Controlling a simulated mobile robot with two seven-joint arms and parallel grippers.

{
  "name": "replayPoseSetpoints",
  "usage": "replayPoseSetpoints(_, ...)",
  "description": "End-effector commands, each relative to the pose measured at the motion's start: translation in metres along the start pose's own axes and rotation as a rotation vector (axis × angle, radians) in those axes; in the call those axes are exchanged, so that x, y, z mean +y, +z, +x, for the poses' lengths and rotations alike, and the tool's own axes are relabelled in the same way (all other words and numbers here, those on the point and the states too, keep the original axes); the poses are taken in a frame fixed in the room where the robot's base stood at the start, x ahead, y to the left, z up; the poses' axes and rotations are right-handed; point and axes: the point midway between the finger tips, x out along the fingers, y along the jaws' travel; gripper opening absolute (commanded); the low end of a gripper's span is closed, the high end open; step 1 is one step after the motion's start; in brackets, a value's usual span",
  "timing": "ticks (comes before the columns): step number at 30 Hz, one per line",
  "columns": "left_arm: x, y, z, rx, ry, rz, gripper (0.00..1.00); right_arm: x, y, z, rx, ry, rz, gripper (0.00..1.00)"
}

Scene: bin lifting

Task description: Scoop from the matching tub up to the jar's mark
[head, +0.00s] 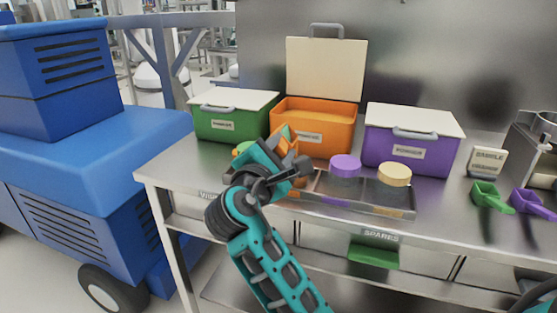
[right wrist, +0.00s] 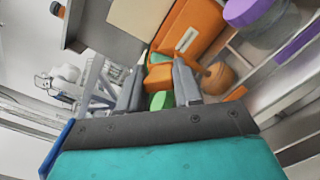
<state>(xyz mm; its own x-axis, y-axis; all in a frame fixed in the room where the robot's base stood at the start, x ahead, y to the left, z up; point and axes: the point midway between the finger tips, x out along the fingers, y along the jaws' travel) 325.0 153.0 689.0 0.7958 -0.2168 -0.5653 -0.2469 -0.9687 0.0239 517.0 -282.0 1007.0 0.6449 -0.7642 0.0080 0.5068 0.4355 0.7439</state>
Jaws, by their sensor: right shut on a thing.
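The orange tub (head: 313,140) stands open with its cream lid (head: 325,68) raised. The green tub (head: 230,122) and purple tub (head: 410,145) have lids down. My right gripper (head: 292,160) is in front of the orange tub, shut on an orange scoop (head: 285,142). In the right wrist view the orange piece (right wrist: 158,77) sits between the fingers, with green beside it. A rounded orange-brown thing (right wrist: 218,78) is just past one finger; I cannot tell what it is. A purple-topped jar (head: 345,166) and a tan-topped jar (head: 394,178) stand in a tray. My left gripper is out of view.
The tray (head: 352,205) lies along the table's front. A green scoop (head: 488,196) and purple scoop (head: 530,203) lie at the right, by a sample card (head: 488,161). A green spares bin (head: 373,253) hangs below the edge. A blue machine (head: 90,130) stands left.

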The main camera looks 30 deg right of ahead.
Motion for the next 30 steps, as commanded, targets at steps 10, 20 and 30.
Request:
replayPoseSetpoints(10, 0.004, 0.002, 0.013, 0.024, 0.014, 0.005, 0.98, -0.004, -0.001, 0.000, -0.001, 0.000, 0.090, 0.07)
replayPoseSetpoints(20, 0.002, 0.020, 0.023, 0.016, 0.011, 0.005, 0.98, -0.006, -0.001, 0.000, 0.000, 0.000, 0.153, 0.07)
replayPoseSetpoints(30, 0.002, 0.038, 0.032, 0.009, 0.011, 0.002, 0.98, -0.009, -0.001, 0.000, -0.001, -0.001, 0.221, 0.07)
